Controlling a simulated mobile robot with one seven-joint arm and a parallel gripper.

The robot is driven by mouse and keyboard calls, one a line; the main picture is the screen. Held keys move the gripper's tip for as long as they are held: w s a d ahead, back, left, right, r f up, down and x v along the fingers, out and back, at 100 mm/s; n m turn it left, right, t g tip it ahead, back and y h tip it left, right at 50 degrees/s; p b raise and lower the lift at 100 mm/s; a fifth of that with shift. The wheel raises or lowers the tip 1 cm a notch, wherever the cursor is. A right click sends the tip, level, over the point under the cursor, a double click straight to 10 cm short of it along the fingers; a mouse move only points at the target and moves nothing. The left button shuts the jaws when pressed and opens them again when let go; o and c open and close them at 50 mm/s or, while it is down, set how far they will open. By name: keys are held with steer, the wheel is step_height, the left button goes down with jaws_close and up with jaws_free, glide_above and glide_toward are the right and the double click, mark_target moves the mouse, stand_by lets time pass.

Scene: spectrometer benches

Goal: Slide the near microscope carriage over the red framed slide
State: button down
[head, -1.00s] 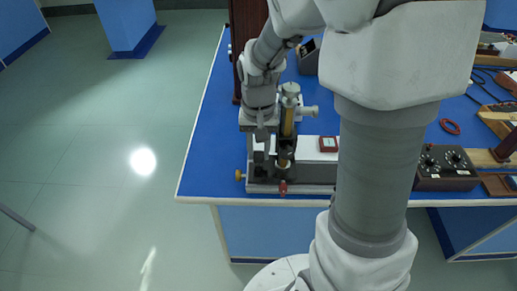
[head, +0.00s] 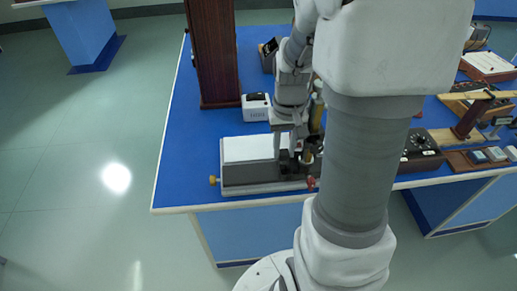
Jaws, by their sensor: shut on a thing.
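The near microscope carriage (head: 309,158) stands upright on a long bed (head: 247,149) with a white top and a grey base at the front of the blue bench. Its brass tube (head: 317,113) and red knob (head: 312,183) show beside my arm. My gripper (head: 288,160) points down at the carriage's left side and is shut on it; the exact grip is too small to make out. The red framed slide is hidden behind my arm, as is the bed's right part.
A tall brown wooden post (head: 213,55) and a small white box (head: 256,107) stand behind the bed. A dark control box with dials (head: 421,150) is right of my arm. The bed's left top is clear, with a yellow knob (head: 213,180) at its end.

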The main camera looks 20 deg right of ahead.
steer(key=shift+d+r, duration=0.1)
steer(key=shift+d, duration=0.3)
steer(key=c, duration=0.9)
jaws_free()
steer(key=shift+a, duration=0.1)
step_height(320, 180, up, 17)
steer(key=p, duration=0.3)
steer(key=shift+r, duration=0.2)
steer(key=s+a+r+n+t, duration=0.1)
steer(key=s+a+t, duration=0.1)
steer(key=s+a, duration=0.1)
steer(key=s+a+r+n+t+p, duration=0.1)
steer(key=s+a+r, duration=0.1)
steer(key=a, duration=0.3)
steer(key=s+a+r+n+t+p, duration=0.1)
steer(key=s+a+t, duration=0.1)
steer(key=s+a, duration=0.2)
steer(key=shift+s+a+r+n+t, duration=0.15)
steer(key=shift+s+a+n+t, duration=0.2)
steer(key=shift+a, duration=0.15)
